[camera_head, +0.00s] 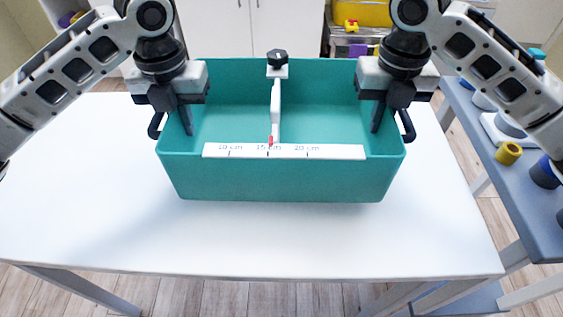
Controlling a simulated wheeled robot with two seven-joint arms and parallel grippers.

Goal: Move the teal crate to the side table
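The teal crate (280,180) is level over the white table (80,190), with a soft shadow on the tabletop below it; I cannot tell for sure whether its bottom touches the table. A dark handle sticks out at each end. My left gripper (180,118) is at the crate's left end and my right gripper (384,116) at its right end. Each has a finger showing inside the crate along the end wall and appears shut on that end. The outer fingers are mostly hidden.
A white bar (276,105) with a black knob and red tip spans the crate to a centimetre scale (330,152) on its front rim. A blue-grey table (540,210) at right holds a yellow ring (508,153) and other items. The white table's left side is clear.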

